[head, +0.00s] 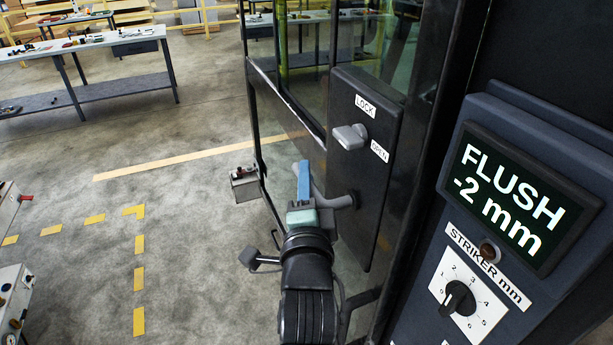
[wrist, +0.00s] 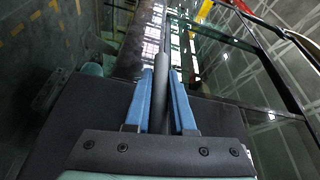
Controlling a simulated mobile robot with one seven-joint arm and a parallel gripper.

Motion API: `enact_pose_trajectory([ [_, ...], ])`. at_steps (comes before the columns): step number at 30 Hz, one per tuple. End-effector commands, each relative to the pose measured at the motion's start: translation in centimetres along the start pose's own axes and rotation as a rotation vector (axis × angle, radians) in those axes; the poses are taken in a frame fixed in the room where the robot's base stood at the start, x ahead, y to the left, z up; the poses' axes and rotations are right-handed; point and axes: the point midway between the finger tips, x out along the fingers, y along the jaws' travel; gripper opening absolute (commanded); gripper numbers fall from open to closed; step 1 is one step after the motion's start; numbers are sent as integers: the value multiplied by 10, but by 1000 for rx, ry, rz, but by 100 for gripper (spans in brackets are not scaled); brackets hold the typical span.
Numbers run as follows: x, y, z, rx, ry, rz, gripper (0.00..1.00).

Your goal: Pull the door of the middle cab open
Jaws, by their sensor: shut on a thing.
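The cab door (head: 285,120) is a black frame with glass panes. A black lock plate (head: 368,215) on it bears a grey knob (head: 350,137) between the labels LOCK and OPEN. Below the knob is a grey door handle (head: 340,202). My gripper (head: 304,172) is at the handle, with one blue finger clearly showing in the head view. In the wrist view, both blue fingers of my gripper (wrist: 161,75) are shut on the grey handle bar (wrist: 161,105), one on each side. I cannot tell whether there is a gap at the door's edge.
On the right, a grey box has a display (head: 515,198) reading FLUSH -2 mm and a STRIKER mm dial (head: 458,299). A workbench (head: 85,45) with small items stands at the back left. Equipment (head: 12,300) stands at the left edge. The floor (head: 205,235) between is mostly clear.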

Motion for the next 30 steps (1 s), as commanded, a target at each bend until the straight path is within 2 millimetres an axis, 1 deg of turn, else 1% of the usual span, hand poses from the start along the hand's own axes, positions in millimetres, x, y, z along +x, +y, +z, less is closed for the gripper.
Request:
enact_pose_trajectory([
  [8,-1,4,0,-55,-31,137,0],
  [21,-10,27,2,-180,-97,438,0],
  [30,-15,38,1,-230,-121,559,0],
])
